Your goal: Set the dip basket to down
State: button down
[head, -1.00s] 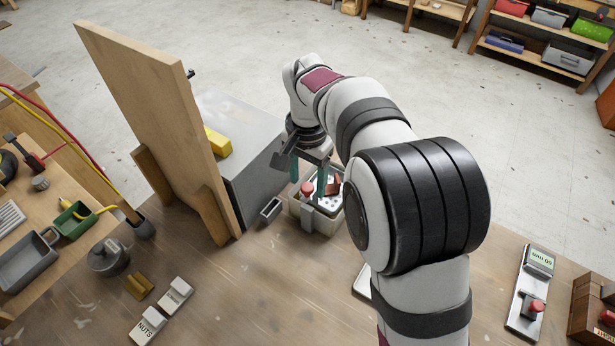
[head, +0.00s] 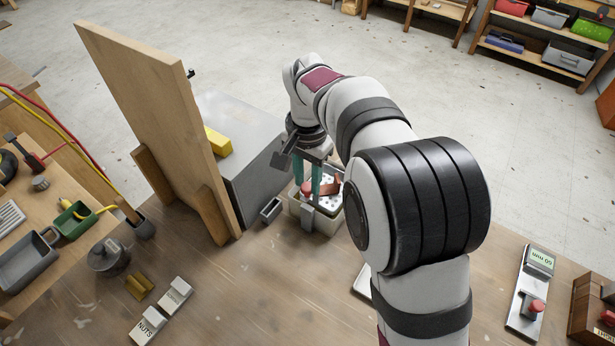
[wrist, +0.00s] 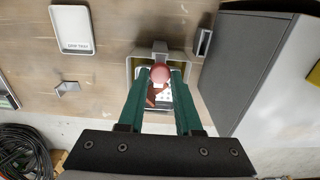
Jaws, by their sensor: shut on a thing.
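The dip basket (wrist: 167,98) is a pale perforated tray inside a cream tub (head: 322,224), right of the grey cabinet in the head view. A rust-brown part (wrist: 151,94) lies in the basket. A round red knob (wrist: 160,73) stands at the tub's near side, above a grey upright piece (head: 307,219). My gripper (wrist: 161,78) points down with its two teal fingers on either side of the knob, shut on it. In the head view the fingers partly hide the knob and basket, so I cannot tell how high the basket sits.
A grey cabinet (head: 255,180) and an upright wooden board (head: 160,120) stand left of the tub. A small dark-grey box (head: 270,210) sits close by. A white tray (wrist: 73,30) lies on the bench.

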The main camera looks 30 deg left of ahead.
dwell(0.7)
jog(key=shift+f, duration=2.5)
jog(key=c, duration=0.6)
grip_release()
jog(key=shift+r, duration=0.1)
notch_tip(320, 180, up, 16)
jog(key=shift+f, duration=0.15)
